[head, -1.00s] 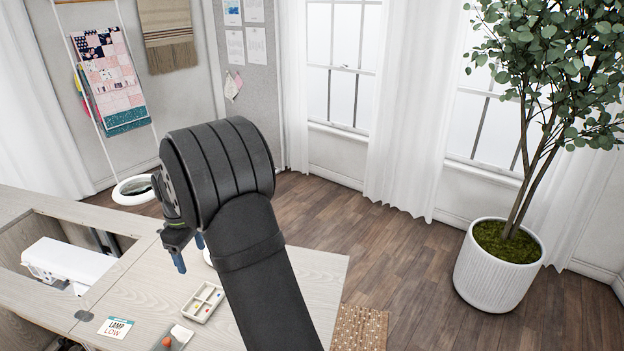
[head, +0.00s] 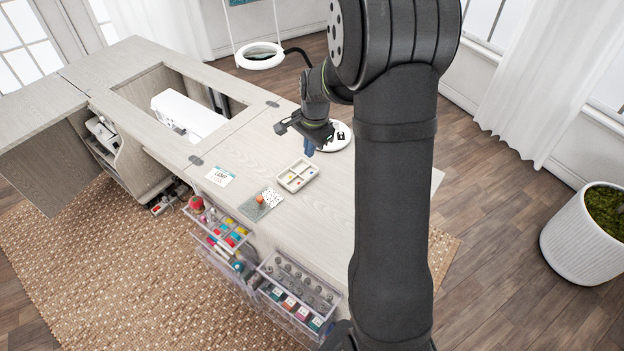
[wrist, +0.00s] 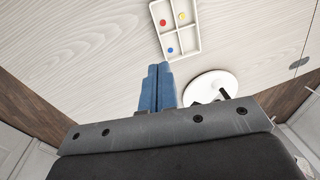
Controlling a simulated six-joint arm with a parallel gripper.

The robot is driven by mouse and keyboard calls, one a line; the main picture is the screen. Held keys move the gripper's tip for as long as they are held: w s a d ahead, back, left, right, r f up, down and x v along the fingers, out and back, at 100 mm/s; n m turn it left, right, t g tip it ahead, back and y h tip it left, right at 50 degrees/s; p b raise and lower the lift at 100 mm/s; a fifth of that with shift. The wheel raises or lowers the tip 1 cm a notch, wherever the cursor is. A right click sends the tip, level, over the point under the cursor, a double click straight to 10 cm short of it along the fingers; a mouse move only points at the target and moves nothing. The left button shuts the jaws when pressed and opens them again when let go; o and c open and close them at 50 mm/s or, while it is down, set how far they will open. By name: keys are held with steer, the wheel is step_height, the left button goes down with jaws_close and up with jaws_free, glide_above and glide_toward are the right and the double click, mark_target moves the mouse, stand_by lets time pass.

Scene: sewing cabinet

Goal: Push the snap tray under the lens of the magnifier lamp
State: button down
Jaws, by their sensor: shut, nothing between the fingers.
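The snap tray (head: 298,176) is a pale, shallow divided tray with a few coloured snaps, lying flat on the tabletop. It also shows at the top of the wrist view (wrist: 186,38). The magnifier lamp has a white ring head (head: 260,64) raised on a dark arm, beyond the tray and to its left. Its round white base (head: 338,139) stands on the table behind the tray. My gripper (head: 309,150) is just beyond the tray, between it and the lamp base. Its blue fingers (wrist: 157,72) are shut and empty, pointing down. Tip contact cannot be told.
A card (head: 219,176) and a grey mat (head: 258,207) with an orange thing lie left of the tray. A white sewing machine (head: 188,116) sits in the cabinet opening. Open clear drawers (head: 300,295) jut out at the front. The tabletop right of the tray looks clear.

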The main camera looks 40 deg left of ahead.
mark_target(281, 148)
steer(key=s+d+f+m+y, duration=0.1)
steer(key=d+f+m, duration=0.15)
steer(key=m, duration=0.75)
steer(key=s+d+f+m, duration=0.1)
steer(key=d+m, duration=0.3)
steer(key=m, duration=0.7)
steer(key=shift+t, duration=0.4)
steer(key=x, duration=1)
steer(key=shift+a, duration=0.1)
steer(key=a, duration=0.1)
steer(key=w+a, duration=0.1)
steer(key=shift+a, duration=0.25)
steer(key=shift+w+a, duration=0.25)
steer(key=shift+a, duration=0.4)
steer(key=w+a, duration=0.2)
steer(key=a, duration=0.4)
steer(key=w+a, duration=0.2)
steer(key=a, duration=0.4)
steer(key=w+a, duration=0.3)
steer(key=a, duration=0.3)
steer(key=shift+d, duration=0.1)
